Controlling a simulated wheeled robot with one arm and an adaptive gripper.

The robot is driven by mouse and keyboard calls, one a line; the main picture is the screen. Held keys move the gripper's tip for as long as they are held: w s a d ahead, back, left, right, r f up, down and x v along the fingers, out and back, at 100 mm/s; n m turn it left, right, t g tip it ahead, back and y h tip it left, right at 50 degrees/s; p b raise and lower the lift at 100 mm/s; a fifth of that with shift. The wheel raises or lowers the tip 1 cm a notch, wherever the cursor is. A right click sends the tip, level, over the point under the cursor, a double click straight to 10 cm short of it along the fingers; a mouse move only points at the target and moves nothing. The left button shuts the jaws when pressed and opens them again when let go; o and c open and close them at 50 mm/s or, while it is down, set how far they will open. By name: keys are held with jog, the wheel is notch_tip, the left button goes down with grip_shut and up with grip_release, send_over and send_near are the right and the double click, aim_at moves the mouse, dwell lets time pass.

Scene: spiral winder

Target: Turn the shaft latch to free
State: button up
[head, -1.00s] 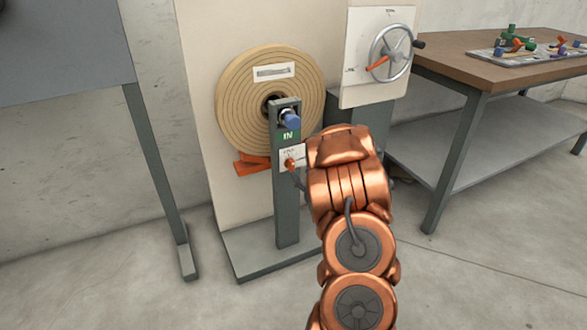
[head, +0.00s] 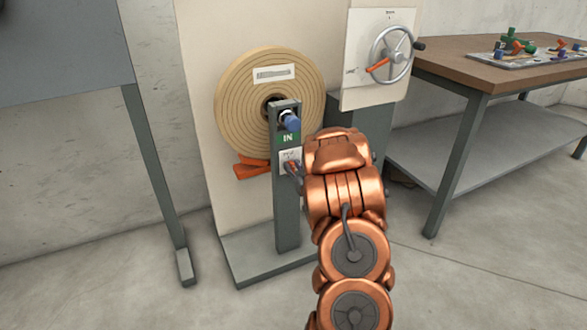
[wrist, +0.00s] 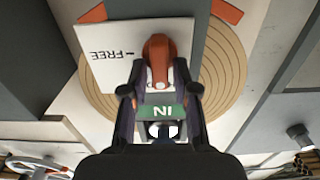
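The shaft latch is an orange-red lever on a small white plate on the grey post of the winder. In the head view, only a bit of the latch (head: 291,167) shows, as my gripper (head: 294,172) is right at it. In the wrist view, the latch (wrist: 158,52) points up between the two fingers of my gripper (wrist: 160,76). The fingers stand apart on either side of the lever; whether they touch it is unclear. The plate (wrist: 112,52) reads "FREE" upside down, to the left of the latch. Its other side is hidden.
Above the latch sit a green "IN" label (head: 287,138) and a blue-capped shaft end (head: 291,122). Behind is a wound tan spiral (head: 241,108). A handwheel (head: 391,53) and a workbench (head: 461,48) stand right; a grey panel (head: 65,50) stands left.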

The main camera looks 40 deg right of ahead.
grip_shut()
jog(key=shift+r+p, duration=0.15)
jog(key=shift+p, duration=0.2)
jog(key=shift+m+p, duration=0.3)
jog(key=shift+p, duration=0.05)
jog(key=shift+s+d+f+m+p, duration=0.1)
jog(key=shift+d+f+m+p, duration=0.15)
jog(key=shift+m+p, duration=2.5)
jog(key=shift+s+d+f+m+p, duration=0.1)
jog(key=shift+d+f+m+p, duration=0.1)
jog(key=shift+m+p, duration=2.55)
jog(key=shift+d+f+m+p, duration=0.25)
jog(key=shift+m+p, duration=2.05)
jog(key=shift+m, duration=0.9)
jog(key=shift+o, duration=1.7)
grip_release()
jog(key=shift+a, duration=0.1)
